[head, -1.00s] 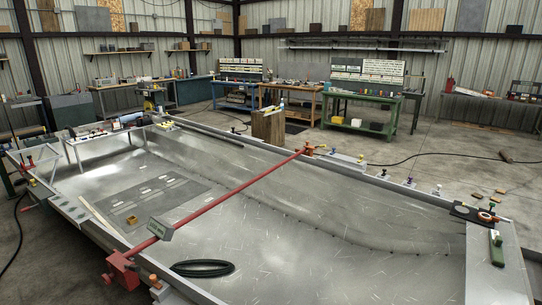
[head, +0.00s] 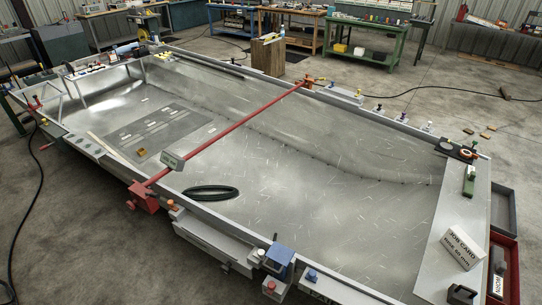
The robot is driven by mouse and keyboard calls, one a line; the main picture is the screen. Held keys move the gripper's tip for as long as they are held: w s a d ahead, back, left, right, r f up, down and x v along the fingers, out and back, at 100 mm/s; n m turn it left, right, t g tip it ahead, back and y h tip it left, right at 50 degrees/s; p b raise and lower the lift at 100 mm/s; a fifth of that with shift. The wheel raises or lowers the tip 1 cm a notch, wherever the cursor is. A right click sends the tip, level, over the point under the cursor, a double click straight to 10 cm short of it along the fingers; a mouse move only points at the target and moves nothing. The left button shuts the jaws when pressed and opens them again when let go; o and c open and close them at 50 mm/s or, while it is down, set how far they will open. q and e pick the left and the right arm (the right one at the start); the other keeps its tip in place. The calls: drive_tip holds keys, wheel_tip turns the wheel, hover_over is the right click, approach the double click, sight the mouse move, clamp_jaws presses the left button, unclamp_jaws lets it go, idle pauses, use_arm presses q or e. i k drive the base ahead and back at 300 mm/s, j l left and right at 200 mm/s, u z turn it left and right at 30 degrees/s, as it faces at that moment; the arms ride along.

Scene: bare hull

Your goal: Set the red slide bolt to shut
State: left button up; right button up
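I cannot single out the red slide bolt for certain. Small red fittings (head: 35,103) stand on the far left rim of the hull, and a small red handle (head: 45,146) sticks out below that rim; both are too small to read as open or shut. A long red bar (head: 235,128) crosses the hull between a red end block (head: 145,197) on the near rim and another red end piece (head: 306,83) on the far rim. Neither of my grippers is in view.
Blue fittings (head: 280,256) and a red-topped fitting (head: 271,287) line the near edge. A job card (head: 463,249) stands at right beside a red tray (head: 511,270).

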sight(272, 286)
drive_tip(key=k+j+z, duration=0.1)
drive_tip(key=k, duration=0.6)
drive_tip(key=k+j+z, duration=0.1)
drive_tip(key=k+j, duration=0.15)
drive_tip(key=k, duration=0.45)
